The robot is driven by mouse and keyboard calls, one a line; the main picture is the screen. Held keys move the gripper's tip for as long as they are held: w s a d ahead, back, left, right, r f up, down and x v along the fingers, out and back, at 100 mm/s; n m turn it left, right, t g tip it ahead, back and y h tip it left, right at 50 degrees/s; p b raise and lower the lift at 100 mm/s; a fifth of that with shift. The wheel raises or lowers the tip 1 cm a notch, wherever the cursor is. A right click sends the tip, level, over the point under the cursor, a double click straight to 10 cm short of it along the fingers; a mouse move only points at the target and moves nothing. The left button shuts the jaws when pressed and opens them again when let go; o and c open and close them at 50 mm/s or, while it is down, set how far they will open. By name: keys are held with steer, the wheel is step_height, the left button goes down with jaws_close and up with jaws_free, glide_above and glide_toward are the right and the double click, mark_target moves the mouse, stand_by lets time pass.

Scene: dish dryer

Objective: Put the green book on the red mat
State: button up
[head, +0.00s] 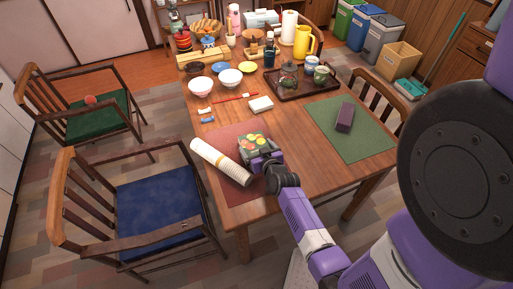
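The red mat (224,138) lies on the near left part of the wooden table. A small green book (251,141) with yellow and orange round shapes on its cover is at the mat, over its middle right area. I cannot tell whether it rests on the mat or is a little above it. My gripper (261,157) is at the book's near edge, and they appear to touch. The fingertips are not clear, so I cannot see whether they are closed on the book.
A long white roll (221,162) lies slantwise across the mat's left side, close to the gripper. A green mat (370,146) with a dark purple block (345,117) is on the right. A white box (261,104), bowls and a tray (291,93) stand farther back.

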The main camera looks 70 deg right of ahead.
steer(key=shift+o, duration=0.6)
steer(key=shift+r, duration=0.15)
steer(key=v, duration=1.2)
steer(key=a, duration=0.3)
steer(key=a+r+n+t+y, duration=0.1)
steer(key=a, duration=0.2)
steer(key=a+n, duration=0.1)
steer(key=a, duration=0.2)
steer(key=shift+w+r, duration=0.1)
steer(key=shift+r, duration=0.3)
steer(key=s+a+r+n+t+y, duration=0.2)
steer(key=s+a+r+n+y, duration=0.2)
steer(key=a+r, duration=0.5)
steer(key=s+a+r+n+t+y, duration=0.3)
steer(key=a+r, duration=0.6)
steer(key=a, duration=0.3)
steer(key=s+n+y, duration=0.1)
steer(key=s+y, duration=0.1)
steer(key=shift+s+a, duration=0.25)
steer(key=shift+a, duration=0.05)
